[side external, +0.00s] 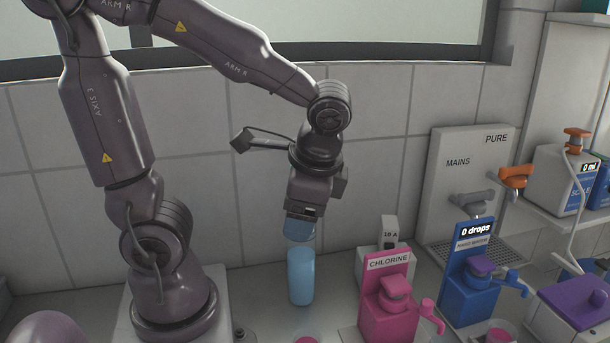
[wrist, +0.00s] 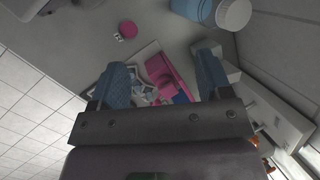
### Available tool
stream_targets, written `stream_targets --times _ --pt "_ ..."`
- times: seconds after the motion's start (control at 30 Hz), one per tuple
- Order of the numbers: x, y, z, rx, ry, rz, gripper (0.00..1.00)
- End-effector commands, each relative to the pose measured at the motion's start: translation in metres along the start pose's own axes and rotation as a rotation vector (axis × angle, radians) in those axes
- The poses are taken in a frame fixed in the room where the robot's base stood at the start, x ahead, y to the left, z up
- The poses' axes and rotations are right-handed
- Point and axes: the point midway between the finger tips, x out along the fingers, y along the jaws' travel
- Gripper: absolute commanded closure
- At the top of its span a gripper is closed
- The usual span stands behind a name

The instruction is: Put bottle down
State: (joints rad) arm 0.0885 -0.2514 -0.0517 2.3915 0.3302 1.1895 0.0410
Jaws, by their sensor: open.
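A light blue bottle (side external: 301,276) stands upright on the counter in the side external view, near the wall. My gripper (side external: 299,229) is above the bottle's top in that view, fingers pointing down, and its blue fingers partly obscure whether there is a small gap. In the wrist view my gripper (wrist: 163,80) is open, with its two blue fingers wide apart and no bottle between them. A blue cylinder with a white cap (wrist: 233,14) shows at the top of that view, beyond the right finger and cut off by the edge; it looks like the bottle.
A pink chlorine dispenser (side external: 387,305) stands right of the bottle, with a white box (side external: 384,262) marked 10 A behind it. A blue dispenser (side external: 470,282) reading 0 drops and a tap panel (side external: 455,170) are further right. A pink disc (wrist: 127,28) lies on the counter.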

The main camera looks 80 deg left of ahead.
Motion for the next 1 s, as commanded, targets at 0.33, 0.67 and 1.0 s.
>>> stream_targets --times 0.33,0.67,1.0 --pt "-0.059 0.005 0.006 -0.369 0.597 0.210 0.29" --pt "-0.066 0.005 0.007 -0.405 0.658 0.233 0.29" --pt "-0.066 0.005 0.007 -0.403 0.658 0.233 0.29"
